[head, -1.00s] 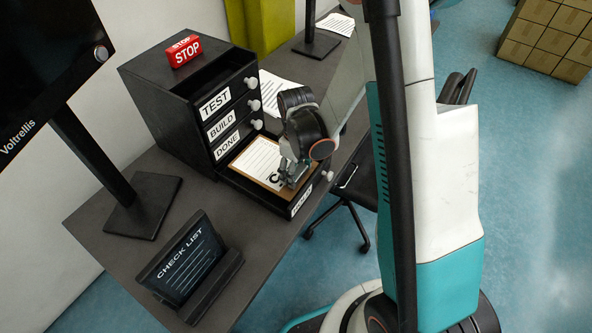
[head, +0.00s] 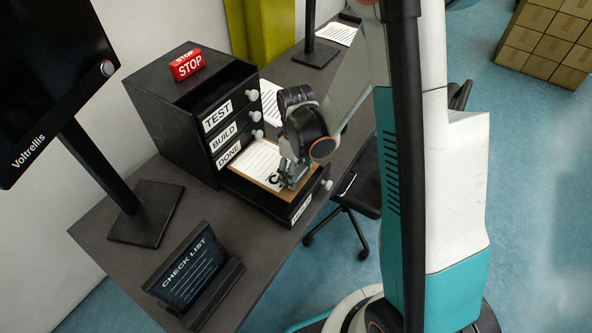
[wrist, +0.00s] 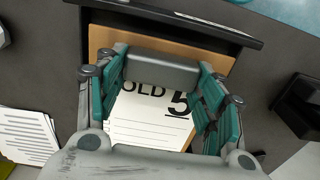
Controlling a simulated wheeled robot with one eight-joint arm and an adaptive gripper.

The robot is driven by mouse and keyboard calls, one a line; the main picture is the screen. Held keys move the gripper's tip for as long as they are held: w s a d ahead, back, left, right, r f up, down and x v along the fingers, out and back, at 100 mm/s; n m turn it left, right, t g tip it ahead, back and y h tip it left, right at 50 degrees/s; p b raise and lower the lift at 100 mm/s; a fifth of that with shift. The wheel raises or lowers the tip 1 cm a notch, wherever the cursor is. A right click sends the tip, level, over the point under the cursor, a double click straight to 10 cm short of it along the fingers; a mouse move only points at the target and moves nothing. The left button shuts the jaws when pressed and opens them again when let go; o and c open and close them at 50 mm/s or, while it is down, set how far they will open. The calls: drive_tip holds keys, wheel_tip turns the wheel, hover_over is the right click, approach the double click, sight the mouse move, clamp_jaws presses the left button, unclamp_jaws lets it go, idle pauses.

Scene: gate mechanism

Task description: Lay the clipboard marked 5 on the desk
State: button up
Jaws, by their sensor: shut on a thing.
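The clipboard marked 5 (head: 256,163) is a brown board with a white lined sheet. It is at the open bottom drawer (head: 291,212) of the black drawer unit (head: 165,115). My gripper (head: 287,181) is at its outer front edge and shut on it. In the wrist view the clipboard (wrist: 150,128) shows between the fingers, with "OLD" and an underlined 5 readable. The fingers hide part of its edges. I cannot tell whether it still touches the drawer. The desk (head: 115,258) lies under and in front of the unit.
A CHECK LIST stand (head: 190,268) sits at the desk's near end, and a monitor foot (head: 146,212) stands at left. Bare desk lies between them and the drawers. A red STOP block (head: 187,66) tops the unit. A chair (head: 360,180) is at right.

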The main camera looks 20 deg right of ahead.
drive_tip(key=s+d+b, duration=0.1)
drive_tip(key=s+d, duration=0.2)
drive_tip(key=s, duration=0.2)
drive_tip(key=shift+d, duration=0.25)
idle(0.8)
drive_tip(key=shift+r, duration=0.15)
wheel_tip(320, 180, up, 6)
drive_tip(key=s+d+p, duration=0.1)
drive_tip(key=s+p, duration=0.1)
drive_tip(key=p, duration=0.2)
drive_tip(key=shift+s+d, duration=0.15)
drive_tip(key=shift+d, duration=0.25)
idle(0.5)
